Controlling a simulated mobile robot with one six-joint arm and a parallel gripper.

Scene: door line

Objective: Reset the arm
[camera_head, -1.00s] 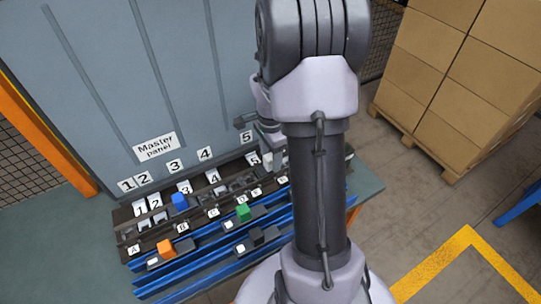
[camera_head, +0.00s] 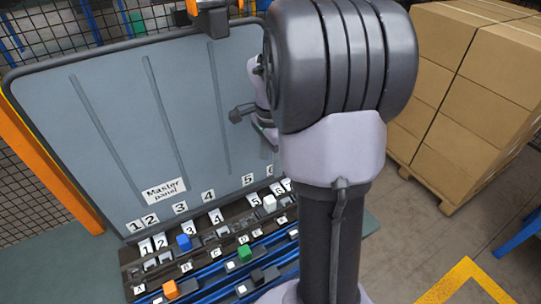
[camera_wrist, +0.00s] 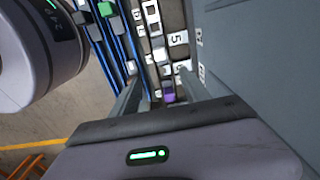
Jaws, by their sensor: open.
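My gripper (camera_head: 240,113) is in front of the grey master panel (camera_head: 130,120), above the numbered labels, partly hidden by my arm. In the wrist view its two fingers (camera_wrist: 160,85) are spread apart, with nothing visible held between them. Beyond them are the slotted row, the label 5 and a small purple piece (camera_wrist: 168,97). My large arm joint and upper link fill the middle right of the head view and hide part of the panel and rails.
Stacked cardboard boxes (camera_head: 455,120) stand on a pallet at right. Open floor lies in front of them.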

